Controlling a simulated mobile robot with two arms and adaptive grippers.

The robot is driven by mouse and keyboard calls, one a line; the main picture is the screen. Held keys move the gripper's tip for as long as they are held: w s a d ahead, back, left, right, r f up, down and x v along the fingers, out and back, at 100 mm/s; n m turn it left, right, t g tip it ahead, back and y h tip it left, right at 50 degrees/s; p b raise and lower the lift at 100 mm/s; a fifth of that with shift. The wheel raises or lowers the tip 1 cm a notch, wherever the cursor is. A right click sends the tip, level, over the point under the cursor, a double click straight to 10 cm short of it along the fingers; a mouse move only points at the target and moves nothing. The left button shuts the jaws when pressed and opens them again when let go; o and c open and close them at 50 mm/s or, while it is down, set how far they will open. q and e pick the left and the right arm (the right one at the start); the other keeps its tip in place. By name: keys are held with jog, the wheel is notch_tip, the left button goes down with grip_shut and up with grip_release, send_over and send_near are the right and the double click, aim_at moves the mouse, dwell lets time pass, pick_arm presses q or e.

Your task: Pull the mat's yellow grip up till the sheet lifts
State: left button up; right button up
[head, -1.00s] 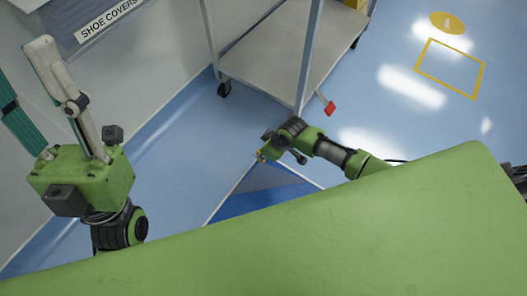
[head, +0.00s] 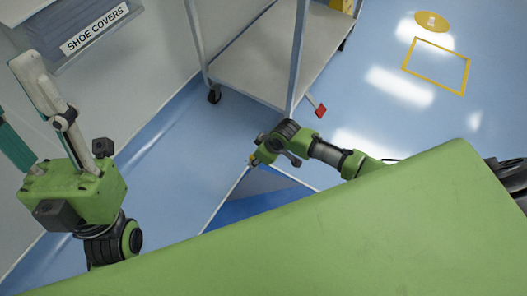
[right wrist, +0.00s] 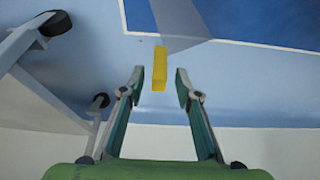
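The blue floor mat (head: 245,208) with a white border lies on the floor, partly hidden by my green body. A greyish corner piece (head: 262,180) shows at its far end; whether it lies flat is unclear. The yellow grip (right wrist: 159,68) is at the tip of this greyish piece (right wrist: 183,22) in the right wrist view. My right gripper (right wrist: 157,82) is open, with a finger on each side of the grip and gaps visible. In the head view, its fingers are mostly hidden. My left gripper (head: 14,88) is open and empty at the left, away from the mat.
A grey wheeled cart (head: 262,70) stands just beyond my right gripper, with a red pedal (head: 320,110) low on its right. A bin labelled SHOE COVERS (head: 82,38) is on the left wall. Floor at the right is clear around a yellow outline (head: 437,67).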

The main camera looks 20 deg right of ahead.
jog(key=v, duration=1)
jog(key=shift+r, duration=0.4)
jog(key=shift+d, duration=0.1)
